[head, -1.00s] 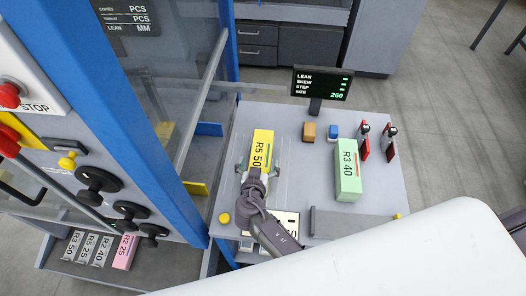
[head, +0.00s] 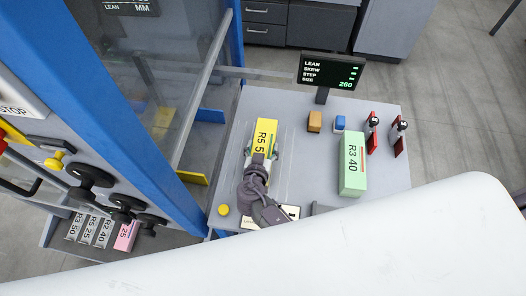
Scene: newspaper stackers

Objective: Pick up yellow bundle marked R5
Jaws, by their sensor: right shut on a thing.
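The yellow bundle marked R5 (head: 266,133) lies on the grey table (head: 224,166), left of its middle, with its long side running away from me. My right gripper (head: 262,158) is over its near end, with fingers on both sides, shut on the bundle. The gripper and wrist hide the bundle's near end and part of its marking. I cannot tell whether the bundle is clear of the table. My left gripper is not in view.
A green bundle marked R3 40 (head: 352,164) lies to the right. A blue machine frame (head: 135,130) with knobs stands left.

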